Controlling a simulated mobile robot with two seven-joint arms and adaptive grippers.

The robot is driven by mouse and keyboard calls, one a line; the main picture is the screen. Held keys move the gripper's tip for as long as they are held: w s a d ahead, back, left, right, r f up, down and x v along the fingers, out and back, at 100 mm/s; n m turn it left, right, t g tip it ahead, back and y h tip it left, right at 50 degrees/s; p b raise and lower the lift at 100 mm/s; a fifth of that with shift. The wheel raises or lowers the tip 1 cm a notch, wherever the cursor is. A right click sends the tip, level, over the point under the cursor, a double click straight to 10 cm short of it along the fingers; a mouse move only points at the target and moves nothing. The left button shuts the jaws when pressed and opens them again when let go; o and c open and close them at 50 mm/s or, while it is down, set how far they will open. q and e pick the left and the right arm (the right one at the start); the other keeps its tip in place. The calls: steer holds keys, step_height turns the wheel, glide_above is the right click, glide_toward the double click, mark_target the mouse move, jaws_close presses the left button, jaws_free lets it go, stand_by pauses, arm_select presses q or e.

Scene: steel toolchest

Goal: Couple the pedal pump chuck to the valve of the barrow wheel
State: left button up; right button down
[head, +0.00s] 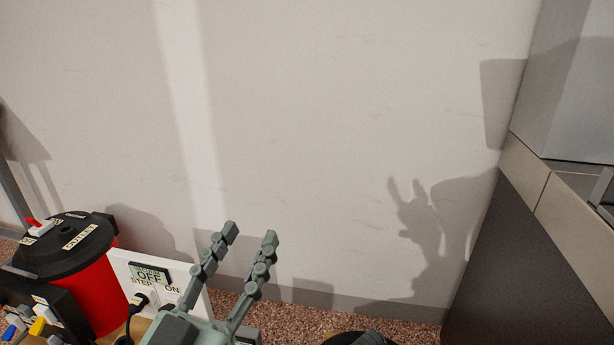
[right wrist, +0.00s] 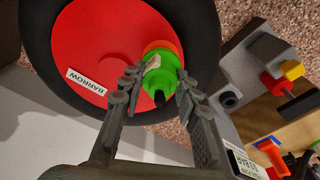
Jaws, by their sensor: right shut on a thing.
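In the right wrist view, the barrow wheel (right wrist: 95,50) has a red disc, a black tyre and a white BARROW label. My right gripper (right wrist: 162,82) is shut on a green chuck-like piece (right wrist: 160,88) with a dark tip, in front of the disc. An orange ring (right wrist: 162,47) shows at the wheel side of the green piece. The valve is hidden, and I cannot tell whether the piece is seated on it. In the head view, my left gripper (head: 250,238) is open and empty, its fingers pointing up.
In the head view, a red drum (head: 90,290) with a black lid and a white panel (head: 185,290) marked OFF, STEP and ON stand at lower left. A dark cabinet (head: 500,265) stands at right. A wooden board with coloured fittings (right wrist: 270,130) lies beside the wheel.

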steer(key=shift+s+f+m+p, duration=0.15)
steer(key=shift+m+p, duration=1.2)
steer(key=shift+m, duration=0.45)
steer(key=shift+m+h+p, duration=0.3)
steer(key=shift+m+p, duration=0.1)
steer(key=shift+m, duration=0.4)
steer(key=shift+f, duration=0.1)
steer(key=shift+s+f, duration=0.1)
steer(key=shift+f, duration=0.05)
